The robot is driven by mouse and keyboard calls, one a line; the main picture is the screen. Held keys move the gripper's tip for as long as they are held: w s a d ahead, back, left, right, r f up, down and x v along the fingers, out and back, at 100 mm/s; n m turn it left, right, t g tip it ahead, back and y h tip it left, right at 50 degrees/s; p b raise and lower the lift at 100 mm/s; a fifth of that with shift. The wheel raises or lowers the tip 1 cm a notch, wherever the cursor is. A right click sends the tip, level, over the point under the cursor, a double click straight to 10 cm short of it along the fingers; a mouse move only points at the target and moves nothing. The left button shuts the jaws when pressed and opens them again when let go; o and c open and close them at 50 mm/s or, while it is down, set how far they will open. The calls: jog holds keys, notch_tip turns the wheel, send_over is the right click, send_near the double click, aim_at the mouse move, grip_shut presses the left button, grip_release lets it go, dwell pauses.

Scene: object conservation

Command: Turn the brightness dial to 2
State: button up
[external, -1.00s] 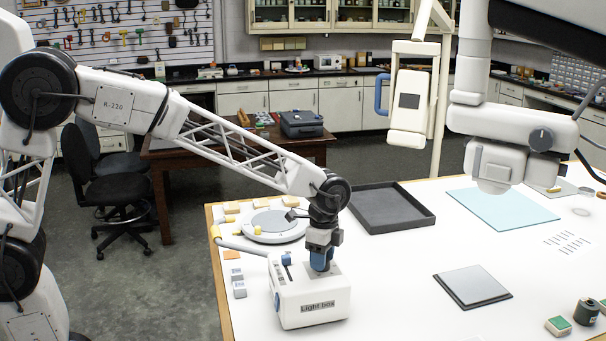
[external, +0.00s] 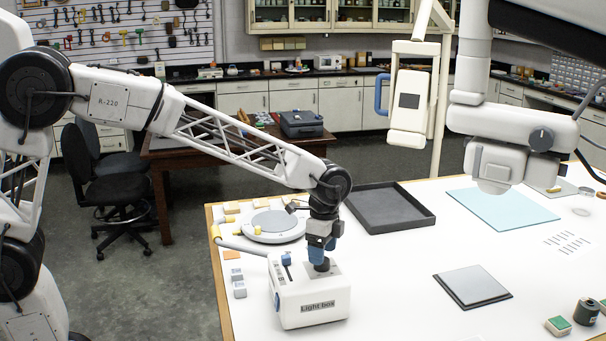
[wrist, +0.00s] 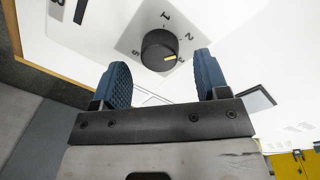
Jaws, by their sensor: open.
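The white light box (external: 312,300) stands near the table's left front edge, its label facing the camera. Its black brightness dial (wrist: 159,50) shows in the wrist view on a grey plate with numbers, including 1, 2 and 5. In the external view the dial (external: 322,266) is partly covered by the fingers. My gripper (external: 316,254) is above it, pointing down. In the wrist view my gripper (wrist: 161,64) is open and empty, its blue fingers apart either side of the dial.
A blue slider (external: 286,259) is on the box's left side. A round grey-and-white device (external: 272,226) and a dark tray (external: 390,208) lie behind. A grey pad (external: 473,286) lies to the right, with bare table between it and the box.

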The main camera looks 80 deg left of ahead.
jog(key=shift+w+a+r, duration=0.1)
jog(key=shift+r, duration=2.7)
jog(key=shift+s+r, duration=0.15)
jog(key=shift+s, duration=0.25)
jog(key=s+d+f+n+t, duration=0.1)
jog(key=s+d+n, duration=0.1)
jog(key=s, duration=0.9)
jog(key=s+d+f+n+t, duration=0.1)
jog(key=s+d, duration=0.4)
jog(key=s, duration=0.7)
jog(key=s+d+f+n+t, duration=0.1)
jog(key=s+n, duration=0.4)
jog(key=s, duration=0.6)
jog(key=shift+s+d+f, duration=0.3)
jog(key=shift+d+f, duration=0.35)
jog(key=shift+d, duration=0.55)
